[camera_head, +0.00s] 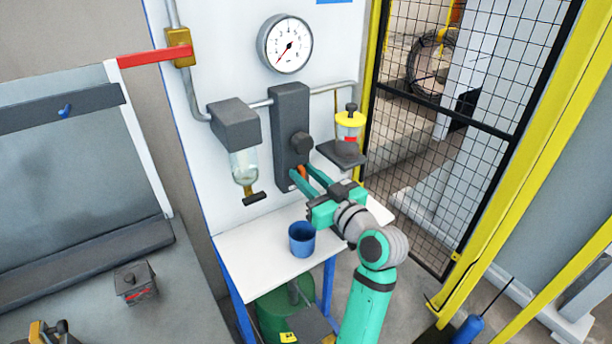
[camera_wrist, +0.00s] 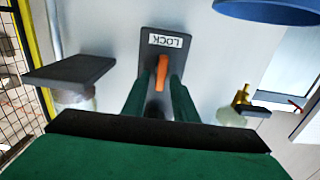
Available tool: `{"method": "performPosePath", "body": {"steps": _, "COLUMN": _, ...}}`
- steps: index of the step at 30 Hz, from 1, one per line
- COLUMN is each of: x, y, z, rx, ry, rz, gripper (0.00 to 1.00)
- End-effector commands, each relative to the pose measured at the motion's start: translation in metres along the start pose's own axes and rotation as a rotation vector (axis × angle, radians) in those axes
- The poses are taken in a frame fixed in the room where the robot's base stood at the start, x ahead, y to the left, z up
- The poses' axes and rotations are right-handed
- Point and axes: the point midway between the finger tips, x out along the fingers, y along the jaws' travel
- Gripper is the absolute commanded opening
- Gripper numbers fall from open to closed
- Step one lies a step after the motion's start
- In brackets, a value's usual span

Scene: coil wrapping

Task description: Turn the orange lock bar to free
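The orange lock bar (camera_wrist: 162,74) sits on the lower end of a dark grey panel block, close to a white LOCK label (camera_wrist: 169,41) that reads upside down in the wrist view. The bar lies nearly lengthwise along the block, slightly tilted. In the head view only a small part of the orange lock bar (camera_head: 302,172) shows between my fingers. My gripper (camera_head: 302,175) is open, with its green fingers reaching to the block. In the wrist view my gripper (camera_wrist: 161,85) has one finger on each side of the bar, apparently with narrow gaps. Contact cannot be told.
A round black knob (camera_head: 301,145) is above the bar. A grey-topped glass bowl (camera_head: 243,166) hangs left, and a yellow-capped oiler (camera_head: 350,122) stands right above a dark shelf (camera_head: 342,154). A blue cup (camera_head: 302,238) stands on the white table (camera_head: 262,258) below. A mesh fence (camera_head: 440,130) is right.

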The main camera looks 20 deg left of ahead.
Motion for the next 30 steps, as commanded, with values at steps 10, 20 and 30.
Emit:
{"method": "performPosePath", "body": {"steps": 10, "x": -0.0004, "y": 0.0001, "z": 0.0001, "rx": -0.005, "ry": 0.0, "rz": 0.001, "gripper": 0.0}}
{"method": "performPosePath", "body": {"steps": 20, "x": -0.0006, "y": -0.0013, "z": 0.0003, "rx": -0.126, "ry": -0.001, "rz": 0.001, "gripper": 0.0}}
{"method": "performPosePath", "body": {"steps": 30, "x": -0.0009, "y": -0.0049, "z": 0.0012, "rx": -0.422, "ry": 0.0, "rz": 0.002, "gripper": 0.0}}
